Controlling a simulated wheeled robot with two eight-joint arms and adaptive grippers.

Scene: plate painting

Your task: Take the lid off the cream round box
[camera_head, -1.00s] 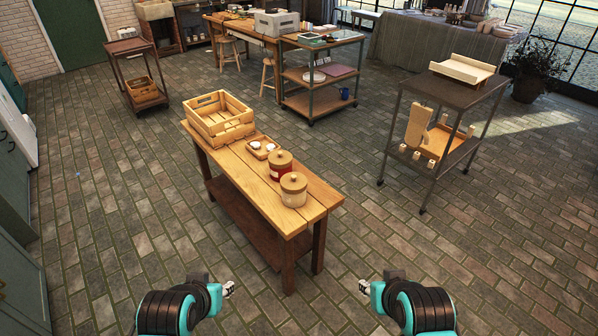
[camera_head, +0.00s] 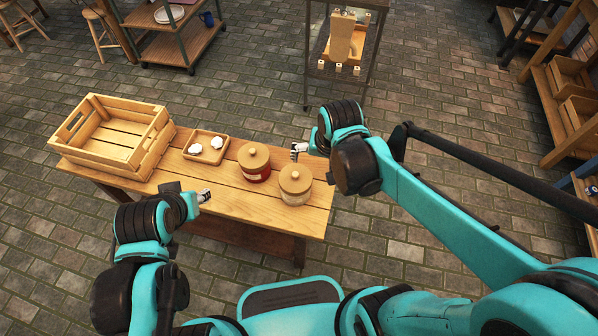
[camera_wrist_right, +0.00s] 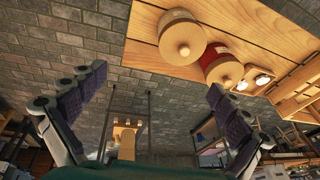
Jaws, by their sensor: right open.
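The cream round box (camera_head: 296,198) stands upright near the right end of the wooden table (camera_head: 238,205). Its light wooden lid (camera_head: 295,178) with a round knob is on it; the box also shows at the top of the right wrist view (camera_wrist_right: 176,15). My right gripper (camera_head: 298,150) is just behind the box, apart from it. In the right wrist view its two dark fingers are wide open with nothing between them (camera_wrist_right: 156,80). My left gripper (camera_head: 204,197) is over the table's front edge, left of the boxes; its fingers are too small to read.
A red lidded round box (camera_head: 254,171) stands just left of the cream one. A small tray (camera_head: 190,147) with two white items and a slatted wooden crate (camera_head: 82,129) are farther left. A metal cart (camera_head: 371,50) stands behind the table. The table front between left gripper and cream box is clear.

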